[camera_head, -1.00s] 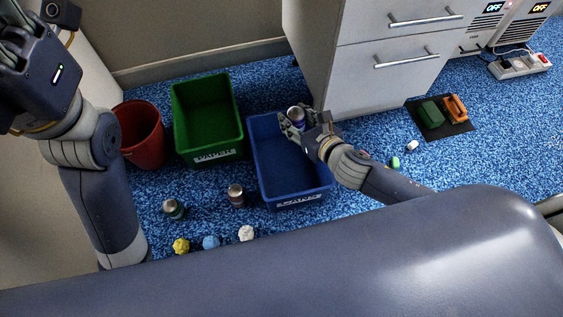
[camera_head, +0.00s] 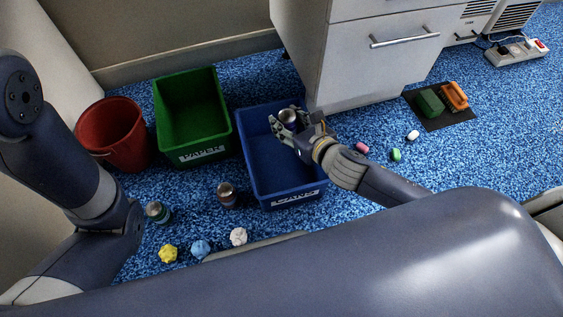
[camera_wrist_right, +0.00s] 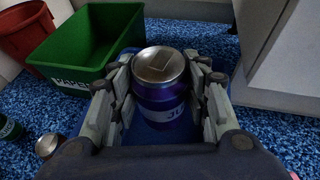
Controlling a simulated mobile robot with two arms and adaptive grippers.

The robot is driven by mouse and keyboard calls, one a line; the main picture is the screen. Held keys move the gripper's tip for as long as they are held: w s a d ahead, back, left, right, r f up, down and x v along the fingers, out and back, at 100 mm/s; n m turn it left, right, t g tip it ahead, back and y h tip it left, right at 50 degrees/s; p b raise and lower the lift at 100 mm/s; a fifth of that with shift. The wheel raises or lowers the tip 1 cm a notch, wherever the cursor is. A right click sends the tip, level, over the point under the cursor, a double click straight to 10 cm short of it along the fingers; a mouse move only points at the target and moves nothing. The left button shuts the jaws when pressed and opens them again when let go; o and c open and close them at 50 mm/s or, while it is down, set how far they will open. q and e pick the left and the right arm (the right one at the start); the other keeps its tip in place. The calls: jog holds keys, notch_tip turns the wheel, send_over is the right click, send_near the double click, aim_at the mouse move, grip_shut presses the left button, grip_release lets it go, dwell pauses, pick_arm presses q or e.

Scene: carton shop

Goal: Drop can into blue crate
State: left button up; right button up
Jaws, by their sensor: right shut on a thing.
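The blue crate (camera_head: 262,168) stands on the blue speckled floor in the head view, with a white label on its front. My right gripper (camera_head: 283,124) is above the crate's right part. It is shut on a can (camera_head: 288,115), whose silver top shows. In the right wrist view the can (camera_wrist_right: 163,100) is dark blue with a silver lid, upright between the fingers of my right gripper (camera_wrist_right: 165,105). Two more cans stand on the floor left of the crate, a brownish one (camera_head: 228,196) and a green one (camera_head: 158,212). My left gripper is out of the head view.
A green crate (camera_head: 207,150) labelled paper and a red bin (camera_head: 112,135) stand left of the blue crate. A white drawer cabinet (camera_head: 375,60) is close behind the right gripper. Crumpled balls (camera_head: 200,248) lie in front. Small pieces (camera_head: 396,155) lie to the right.

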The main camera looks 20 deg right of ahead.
jog(key=o, duration=0.8)
jog(key=shift+o, duration=0.2)
jog(key=v, duration=1.2)
jog(key=shift+r, duration=0.1)
